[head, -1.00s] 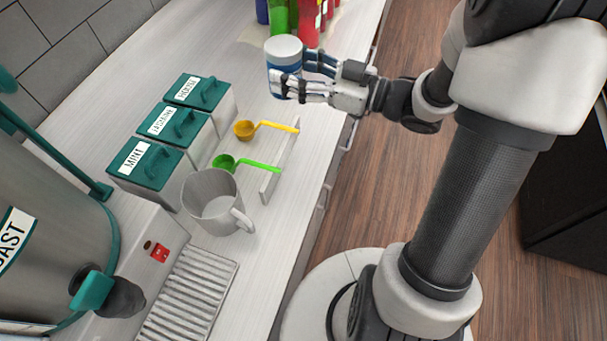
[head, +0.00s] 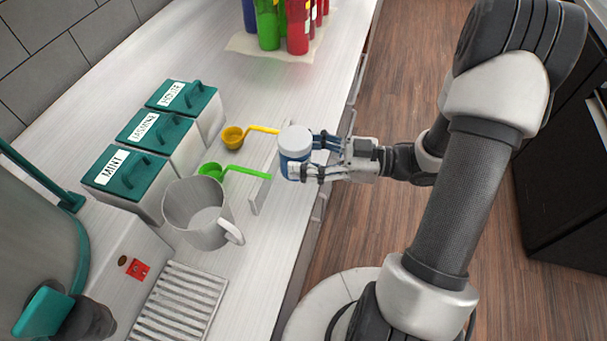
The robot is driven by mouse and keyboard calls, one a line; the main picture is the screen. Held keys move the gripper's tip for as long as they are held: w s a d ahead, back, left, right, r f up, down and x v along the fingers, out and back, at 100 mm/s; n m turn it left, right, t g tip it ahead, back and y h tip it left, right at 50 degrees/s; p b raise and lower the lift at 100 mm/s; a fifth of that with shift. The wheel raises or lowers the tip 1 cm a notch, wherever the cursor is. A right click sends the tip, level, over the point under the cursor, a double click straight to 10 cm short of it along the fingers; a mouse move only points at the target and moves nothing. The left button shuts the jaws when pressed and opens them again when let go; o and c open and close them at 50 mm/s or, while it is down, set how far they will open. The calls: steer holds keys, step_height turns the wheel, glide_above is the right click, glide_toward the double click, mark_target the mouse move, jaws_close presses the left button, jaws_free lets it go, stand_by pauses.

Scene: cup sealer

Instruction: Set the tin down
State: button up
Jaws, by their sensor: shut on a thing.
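The tin (head: 294,153) is a small blue cylinder with a white lid, seen upright in the head view. My gripper (head: 312,157) comes from the right and is shut on it, with its fingers around the tin's sides. The tin is by the counter's front edge, just right of the scoop rest, and overlaps part of it in the picture. I cannot tell whether its base touches the counter (head: 190,66) or is above it.
A yellow scoop (head: 233,138) and a green scoop (head: 211,170) lean on a low rest (head: 258,196). A grey pitcher (head: 197,212), lidded tea boxes (head: 152,138) and a drip grate (head: 180,305) are nearby. Several bottles (head: 298,30) stand on a mat at the back.

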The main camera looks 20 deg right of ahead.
steer(key=shift+f+b, duration=0.9)
steer(key=shift+f, duration=1.7)
steer(key=shift+f, duration=0.15)
steer(key=o, duration=1.2)
